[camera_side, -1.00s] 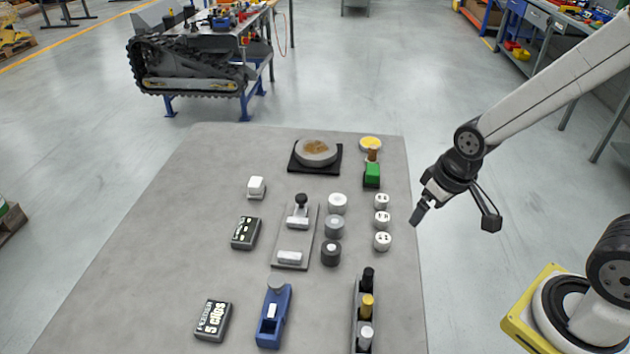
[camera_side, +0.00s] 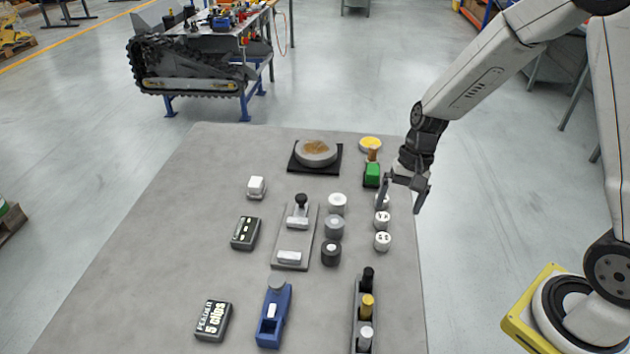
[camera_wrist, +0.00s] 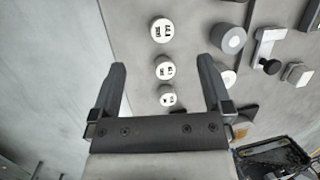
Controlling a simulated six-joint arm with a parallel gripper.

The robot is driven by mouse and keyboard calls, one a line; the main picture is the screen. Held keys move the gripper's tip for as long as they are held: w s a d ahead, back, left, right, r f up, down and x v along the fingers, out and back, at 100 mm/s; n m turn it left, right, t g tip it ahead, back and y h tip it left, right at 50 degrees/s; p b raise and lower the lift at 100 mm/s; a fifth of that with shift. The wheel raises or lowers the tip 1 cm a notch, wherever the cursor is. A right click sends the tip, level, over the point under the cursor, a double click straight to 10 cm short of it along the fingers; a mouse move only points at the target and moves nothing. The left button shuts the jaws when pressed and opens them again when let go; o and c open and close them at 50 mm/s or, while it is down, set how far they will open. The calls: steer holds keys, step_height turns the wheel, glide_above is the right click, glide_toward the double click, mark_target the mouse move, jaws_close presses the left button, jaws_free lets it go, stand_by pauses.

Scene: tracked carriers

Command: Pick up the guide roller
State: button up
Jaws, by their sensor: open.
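Several short cylinders stand on the grey table; I cannot tell for sure which is the guide roller. In the side view a right-hand column has three small white cylinders with dark marks on top: a near one (camera_side: 382,241), a middle one (camera_side: 382,218) and a far one partly hidden by my finger. To their left stand a white cylinder (camera_side: 337,203), a grey one (camera_side: 334,226) and a black one (camera_side: 331,253). My gripper (camera_side: 400,209) is open and empty, above the far end of the marked column. The wrist view shows that column (camera_wrist: 165,71) between and beyond the fingers.
A dark rack (camera_side: 354,330) with black, gold and silver cylinders stands at the front. A lever fixture (camera_side: 281,266), a blue tool (camera_side: 264,331), a green block (camera_side: 372,175) and a round dish on a black pad (camera_side: 293,169) are also there. The table's left part is clear.

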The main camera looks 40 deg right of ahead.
mark_target(345, 199)
steer(key=w+f+m+y, duration=0.1)
steer(key=w+m, duration=0.1)
steer(key=w+f+m+y, duration=0.1)
steer(key=w+m+y, duration=0.1)
steer(key=w+f+m+y, duration=0.1)
steer(key=w+f, duration=0.1)
steer(key=shift+w+d+m+y, duration=0.3)
steer(key=shift+d+m, duration=0.1)
steer(key=w+d+f+m+t+y, duration=0.1)
steer(key=w, duration=0.1)
steer(key=w+d+f+m+y, duration=0.1)
steer(key=w+m+y, duration=0.1)
steer(key=w+d+f+m+t+y, duration=0.1)
steer(key=w+m, duration=0.1)
steer(key=shift+w+f+t, duration=0.15)
steer(key=shift+t, duration=0.15)
steer(key=shift+w+d+f+m+t+y, duration=0.2)
steer(key=shift+w+d+m+t+y, duration=0.15)
steer(key=shift+m+y, duration=0.2)
steer(key=shift+a, duration=0.15)
steer(key=shift+x, duration=1.2)
steer(key=shift+w+a, duration=0.1)
steer(key=shift+x, duration=2.55)
